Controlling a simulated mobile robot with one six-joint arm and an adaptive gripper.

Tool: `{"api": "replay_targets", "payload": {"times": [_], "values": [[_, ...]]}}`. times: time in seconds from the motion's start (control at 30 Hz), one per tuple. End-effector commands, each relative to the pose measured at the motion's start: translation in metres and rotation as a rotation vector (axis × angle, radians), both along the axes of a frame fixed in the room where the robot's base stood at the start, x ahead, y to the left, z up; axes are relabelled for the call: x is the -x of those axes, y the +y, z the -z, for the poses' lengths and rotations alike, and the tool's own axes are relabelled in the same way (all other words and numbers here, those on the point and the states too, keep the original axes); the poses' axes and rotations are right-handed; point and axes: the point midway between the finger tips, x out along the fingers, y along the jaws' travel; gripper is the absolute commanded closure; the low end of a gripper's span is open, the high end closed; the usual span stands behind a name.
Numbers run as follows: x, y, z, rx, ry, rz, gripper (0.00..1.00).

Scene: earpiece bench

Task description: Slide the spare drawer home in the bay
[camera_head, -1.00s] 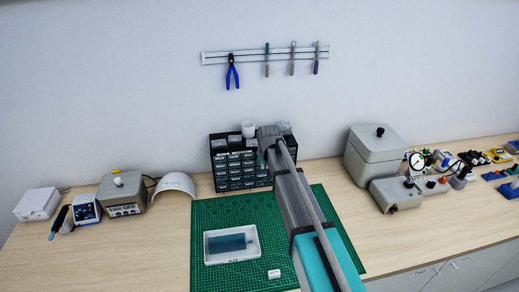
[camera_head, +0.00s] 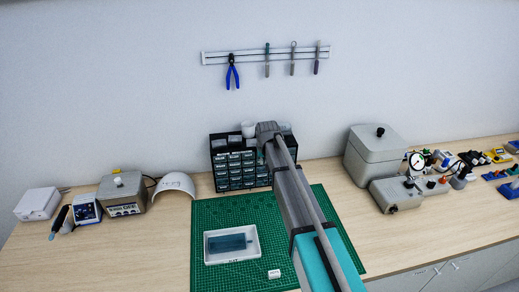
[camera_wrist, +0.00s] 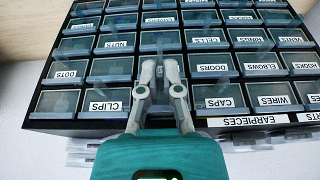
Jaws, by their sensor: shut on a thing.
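The black drawer cabinet (camera_head: 212,155) stands against the wall, with rows of labelled, tinted drawers. My gripper (camera_wrist: 161,68) is at the cabinet front, between the CLIPS drawer (camera_wrist: 111,102) and the CAPS drawer (camera_wrist: 222,98). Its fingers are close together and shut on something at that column. The held part is mostly hidden by the fingers, so I cannot read its label or tell how far in it sits. In the head view my arm hides the gripper.
A green cutting mat (camera_head: 212,212) lies in front, with a white tray (camera_head: 207,248) and a small white block (camera_head: 274,274). A grey box (camera_head: 374,152) stands to the right and a white curved cover (camera_head: 176,184) to the left.

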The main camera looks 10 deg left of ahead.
Motion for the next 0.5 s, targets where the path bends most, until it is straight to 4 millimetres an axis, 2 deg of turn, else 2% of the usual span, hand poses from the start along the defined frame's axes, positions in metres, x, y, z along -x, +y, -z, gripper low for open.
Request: {"api": "replay_targets", "payload": {"times": [0.5], "values": [[-0.013,0.004,0.000,0.000,0.000,0.000,1.00]]}}
